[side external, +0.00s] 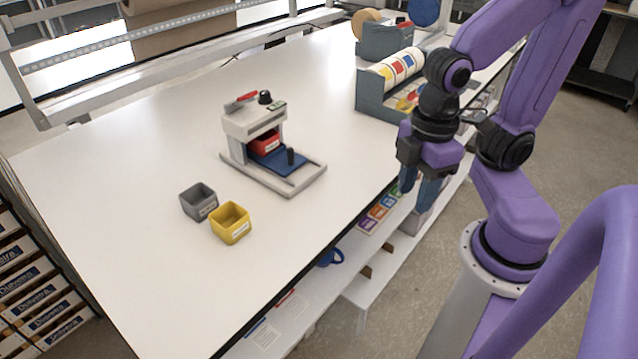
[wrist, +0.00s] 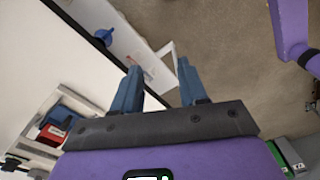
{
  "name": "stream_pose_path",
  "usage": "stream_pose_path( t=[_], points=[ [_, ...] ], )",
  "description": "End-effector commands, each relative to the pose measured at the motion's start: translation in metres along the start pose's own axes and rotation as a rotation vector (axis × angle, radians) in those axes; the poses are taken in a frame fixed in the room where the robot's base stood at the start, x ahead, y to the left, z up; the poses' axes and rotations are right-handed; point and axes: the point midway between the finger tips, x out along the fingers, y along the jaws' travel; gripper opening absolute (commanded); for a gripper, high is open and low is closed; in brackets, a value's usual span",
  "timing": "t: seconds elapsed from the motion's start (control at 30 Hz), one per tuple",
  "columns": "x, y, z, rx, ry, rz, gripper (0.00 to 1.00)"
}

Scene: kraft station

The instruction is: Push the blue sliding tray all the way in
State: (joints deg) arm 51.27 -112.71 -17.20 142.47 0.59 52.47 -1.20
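The blue sliding tray (side external: 284,166) sits in a small white press-like machine (side external: 252,121) on the table. My gripper (side external: 418,192) is to the right of the machine, past the table edge, pointing down. Its blue fingers (wrist: 158,84) are apart and empty.
A grey bin (side external: 198,202) and a yellow bin (side external: 231,223) stand left of the machine's front. A grey rack with tape rolls (side external: 390,85) stands at the table's back right. A shelf with coloured cards (side external: 378,213) runs below the table edge. Table between machine and edge is clear.

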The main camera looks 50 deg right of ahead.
Motion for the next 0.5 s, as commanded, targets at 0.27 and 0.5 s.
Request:
stream_pose_path(
  t=[0.27,0.5],
  points=[
    [-0.030,0.053,-0.048,0.111,0.099,-0.028,0.42],
    [-0.063,0.126,-0.076,0.202,0.213,-0.013,0.42]
  ],
)
